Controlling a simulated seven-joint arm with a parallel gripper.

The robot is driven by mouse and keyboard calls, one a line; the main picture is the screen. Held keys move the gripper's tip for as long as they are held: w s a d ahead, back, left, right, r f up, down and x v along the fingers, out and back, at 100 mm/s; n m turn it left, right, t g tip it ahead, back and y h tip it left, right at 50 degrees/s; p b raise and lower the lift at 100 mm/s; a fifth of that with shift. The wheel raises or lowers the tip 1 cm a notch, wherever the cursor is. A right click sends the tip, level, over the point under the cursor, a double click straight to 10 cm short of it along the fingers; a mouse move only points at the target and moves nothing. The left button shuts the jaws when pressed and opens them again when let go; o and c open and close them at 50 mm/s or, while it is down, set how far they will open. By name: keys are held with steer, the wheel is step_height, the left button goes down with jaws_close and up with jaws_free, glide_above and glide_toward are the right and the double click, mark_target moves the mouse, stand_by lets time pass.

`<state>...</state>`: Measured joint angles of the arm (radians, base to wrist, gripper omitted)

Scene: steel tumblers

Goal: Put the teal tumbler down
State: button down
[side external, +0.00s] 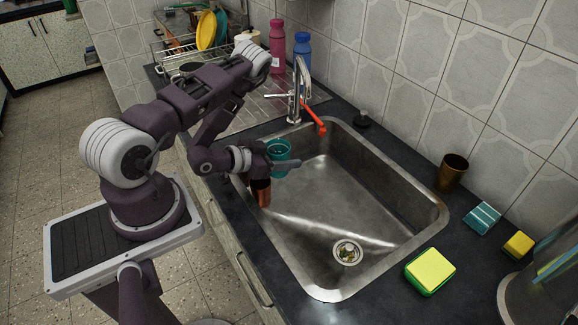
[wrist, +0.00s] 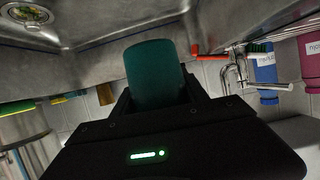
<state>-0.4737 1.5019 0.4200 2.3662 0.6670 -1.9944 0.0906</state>
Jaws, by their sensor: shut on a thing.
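The teal tumbler (side external: 279,148) is between the fingers of my gripper (side external: 280,164), above the left part of the sink. In the wrist view the teal tumbler (wrist: 155,72) fills the space between the fingers of my gripper (wrist: 158,100). My gripper is shut on it. In the side view its lower part is partly hidden by a finger. A copper-coloured tumbler (side external: 261,192) shows just below my gripper, at the sink's left side; its top is hidden, and I cannot tell what it rests on.
The steel sink (side external: 330,215) has a drain (side external: 347,252) and bare floor. A faucet (side external: 297,90) and a red-orange stick (side external: 314,119) are at its back. A brown tumbler (side external: 452,172) and several sponges (side external: 430,270) stand right of it. Bottles (side external: 277,45) and a dish rack (side external: 180,50) are behind.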

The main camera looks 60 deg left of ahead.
steer(key=a+r+n+y, duration=0.1)
steer(key=a+y, duration=0.1)
steer(key=a, duration=0.3)
steer(key=a+r+n+y, duration=0.1)
steer(key=a+n, duration=0.1)
steer(key=a, duration=0.4)
steer(key=a+r+n+g+y, duration=0.1)
steer(key=a+y, duration=0.1)
steer(key=a, duration=0.3)
steer(key=shift+a+r+n+y, duration=0.25)
steer(key=shift+a+n+y, duration=0.05)
steer(key=shift+a+n, duration=0.1)
steer(key=s+a+r+n+g+y, duration=0.2)
steer(key=s+a+r+n+y, duration=0.1)
steer(key=a, duration=0.5)
steer(key=s+a+r+n+g+y, duration=0.2)
steer(key=s+a+r+n, duration=0.15)
steer(key=a, duration=0.35)
steer(key=shift+m, duration=0.35)
steer(key=f, duration=0.9)
steer(key=shift+s+a+f, duration=0.1)
steer(key=shift+s+f, duration=0.1)
steer(key=shift+f, duration=0.05)
steer(key=shift+f, duration=0.1)
steer(key=c, duration=0.6)
jaws_free()
